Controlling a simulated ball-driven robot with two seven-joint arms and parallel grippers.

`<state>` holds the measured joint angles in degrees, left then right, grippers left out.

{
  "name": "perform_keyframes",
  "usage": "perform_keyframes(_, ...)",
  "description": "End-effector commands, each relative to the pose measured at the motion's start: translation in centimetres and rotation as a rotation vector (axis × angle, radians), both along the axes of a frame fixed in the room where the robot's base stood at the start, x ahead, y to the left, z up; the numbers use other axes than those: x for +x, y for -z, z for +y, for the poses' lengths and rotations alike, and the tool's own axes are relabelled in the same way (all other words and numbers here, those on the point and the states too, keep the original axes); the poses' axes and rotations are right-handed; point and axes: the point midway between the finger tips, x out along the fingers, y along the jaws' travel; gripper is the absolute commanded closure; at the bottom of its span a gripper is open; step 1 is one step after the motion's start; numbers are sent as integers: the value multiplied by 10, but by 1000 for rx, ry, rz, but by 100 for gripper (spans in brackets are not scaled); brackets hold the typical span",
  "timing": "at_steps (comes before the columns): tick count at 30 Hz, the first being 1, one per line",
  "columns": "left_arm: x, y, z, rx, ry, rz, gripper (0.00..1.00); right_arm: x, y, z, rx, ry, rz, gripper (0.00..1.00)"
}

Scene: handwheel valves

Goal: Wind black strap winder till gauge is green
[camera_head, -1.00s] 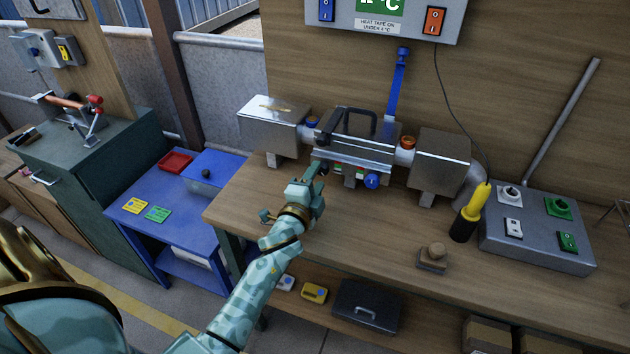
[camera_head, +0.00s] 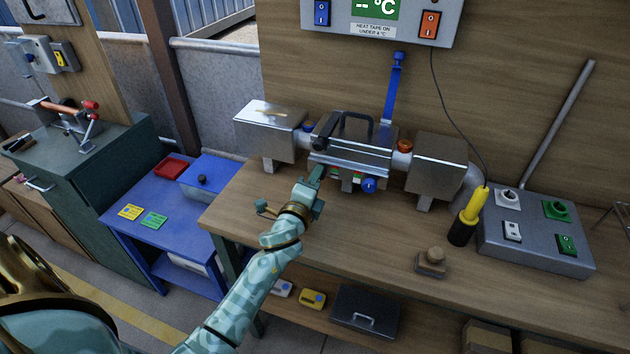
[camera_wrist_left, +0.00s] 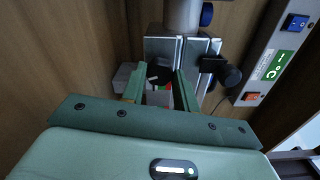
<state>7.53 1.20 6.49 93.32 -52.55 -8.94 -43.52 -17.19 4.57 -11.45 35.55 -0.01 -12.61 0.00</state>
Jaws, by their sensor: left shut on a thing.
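A metal clamp assembly (camera_head: 365,160) with a black carry handle sits on the pipe above the bench. My left gripper (camera_head: 316,176) is at its front left. In the left wrist view, its two green fingers (camera_wrist_left: 160,84) are shut on a small round black knob (camera_wrist_left: 158,72), which I take to be the winder's grip. The rest of the winder is mostly hidden by the fingers. A small gauge strip (camera_head: 357,176) with red and green patches shows low on the clamp's front; its reading is too small to tell. My right gripper is not in view.
Metal boxes stand left (camera_head: 268,130) and right (camera_head: 438,168) of the clamp. A blue lever (camera_head: 395,90) rises behind it. A yellow-handled tool (camera_head: 471,212), a wooden-knobbed block (camera_head: 431,262) and a grey switch box (camera_head: 535,230) are to the right. The bench front is mostly clear.

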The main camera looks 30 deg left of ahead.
Motion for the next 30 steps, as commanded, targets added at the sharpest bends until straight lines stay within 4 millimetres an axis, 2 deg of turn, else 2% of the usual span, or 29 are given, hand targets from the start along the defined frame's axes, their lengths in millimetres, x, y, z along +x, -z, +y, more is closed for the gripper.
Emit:
perform_keyframes(1,0,1,1,196,3,42,87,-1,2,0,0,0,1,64)
perform_keyframes(2,0,0,0,213,2,48,65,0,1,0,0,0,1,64)
perform_keyframes(3,0,0,0,198,1,44,53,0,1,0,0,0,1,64)
perform_keyframes(4,0,0,0,195,1,45,48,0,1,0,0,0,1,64)
perform_keyframes(14,-4,0,-1,188,0,44,48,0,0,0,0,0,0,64)
perform_keyframes(25,-46,1,-10,186,0,44,48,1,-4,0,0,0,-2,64)
perform_keyframes(30,-57,0,-13,187,1,43,48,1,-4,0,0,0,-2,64)
